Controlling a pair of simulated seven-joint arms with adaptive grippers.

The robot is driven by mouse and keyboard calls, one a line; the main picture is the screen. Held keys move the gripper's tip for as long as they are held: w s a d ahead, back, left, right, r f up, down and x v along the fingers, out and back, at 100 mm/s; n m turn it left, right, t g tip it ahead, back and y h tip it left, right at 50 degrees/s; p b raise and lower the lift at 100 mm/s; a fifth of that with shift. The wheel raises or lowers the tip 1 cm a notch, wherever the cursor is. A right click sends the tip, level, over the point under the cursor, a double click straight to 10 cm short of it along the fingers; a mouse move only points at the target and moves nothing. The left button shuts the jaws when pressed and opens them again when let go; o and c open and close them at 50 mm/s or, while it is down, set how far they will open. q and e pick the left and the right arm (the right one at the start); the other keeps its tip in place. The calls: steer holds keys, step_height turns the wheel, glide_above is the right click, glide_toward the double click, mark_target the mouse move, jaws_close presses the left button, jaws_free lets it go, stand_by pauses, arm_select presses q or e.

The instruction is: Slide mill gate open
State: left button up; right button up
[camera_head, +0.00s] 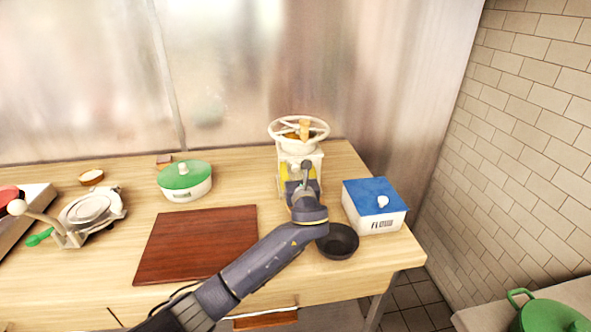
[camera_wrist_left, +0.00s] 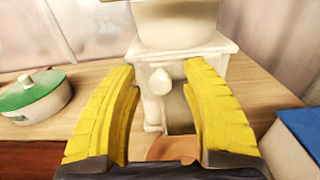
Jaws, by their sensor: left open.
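The mill (camera_head: 299,162) is a cream-white stand with a spoked wheel on top, at the back right of the wooden counter. It fills the upper middle of the left wrist view (camera_wrist_left: 176,32). A pale knob (camera_wrist_left: 160,80) sticks out of its front, and I take it for the gate's knob. My left gripper (camera_head: 303,178) is in front of the mill, with its yellow fingers (camera_wrist_left: 165,110) open on either side of the knob. No finger visibly touches it. A brown piece (camera_wrist_left: 172,149) shows low between the fingers. My right gripper is out of view.
A black bowl (camera_head: 338,241) stands in front of the mill. A blue-lidded flour box (camera_head: 375,206) is close on the right. A brown board (camera_head: 199,243) and a green-lidded dish (camera_head: 185,181) are on the left. A cream press (camera_head: 90,213) is farther left.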

arm_select(q)
jaws_close()
stand_by(0.4)
